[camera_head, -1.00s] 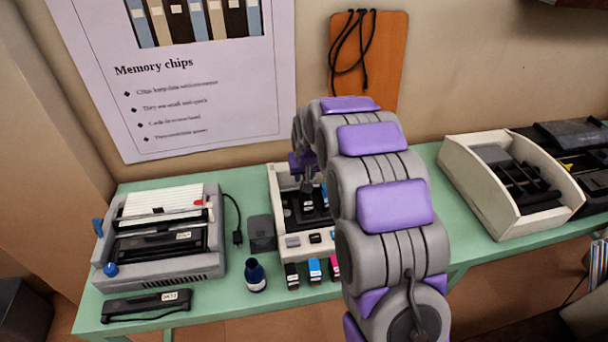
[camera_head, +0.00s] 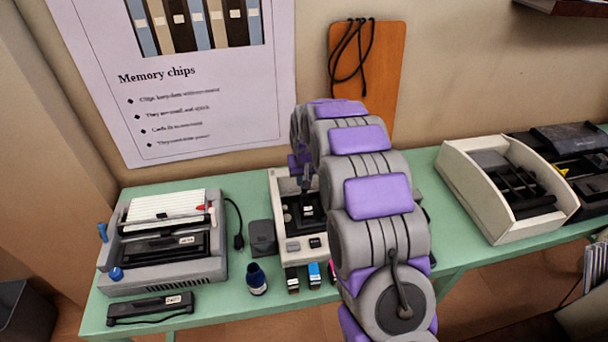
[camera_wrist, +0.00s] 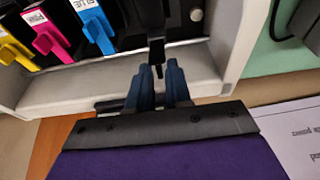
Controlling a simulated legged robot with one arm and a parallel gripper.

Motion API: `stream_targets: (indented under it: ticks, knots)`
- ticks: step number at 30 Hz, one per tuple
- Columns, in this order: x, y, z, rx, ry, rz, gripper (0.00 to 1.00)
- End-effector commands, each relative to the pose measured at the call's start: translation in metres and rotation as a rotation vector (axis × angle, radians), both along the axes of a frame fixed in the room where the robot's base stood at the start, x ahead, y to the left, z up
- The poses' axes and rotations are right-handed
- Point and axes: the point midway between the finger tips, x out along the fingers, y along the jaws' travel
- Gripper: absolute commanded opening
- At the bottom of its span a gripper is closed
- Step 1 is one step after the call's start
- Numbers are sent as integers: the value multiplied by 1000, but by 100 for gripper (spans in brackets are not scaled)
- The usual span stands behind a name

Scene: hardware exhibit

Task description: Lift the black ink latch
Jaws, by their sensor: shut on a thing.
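The black ink latch (camera_wrist: 156,52) is a narrow dark tab hanging from a dark part in the wrist view. The blue fingertips of my gripper (camera_wrist: 159,82) are closed on its end. In the head view my gripper (camera_head: 303,172) is over the open pale printer (camera_head: 280,205), partly hidden by my arm. A dark upright piece (camera_head: 308,182) shows there, too small to tell clearly. Beside the black latch in the wrist view are a cyan latch (camera_wrist: 98,32), a magenta latch (camera_wrist: 48,42) and a yellow latch (camera_wrist: 14,50).
The printer's pale rim (camera_wrist: 105,84) lies close to my fingers. A dark ink bottle (camera_head: 256,278) and small cartridges (camera_head: 314,275) stand in front of the printer. A grey machine (camera_head: 165,243) is to the left, and a white open printer (camera_head: 500,190) to the right.

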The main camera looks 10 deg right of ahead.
Motion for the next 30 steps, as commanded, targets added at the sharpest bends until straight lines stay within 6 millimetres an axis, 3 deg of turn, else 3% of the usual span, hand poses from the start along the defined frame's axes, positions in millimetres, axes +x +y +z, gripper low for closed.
stream_targets:
  ticks: [17, 30]
  knots:
    - [15, 0, 1, 0, 211, 1, 0]
    - [15, 1, 0, 1, 233, 1, 0]
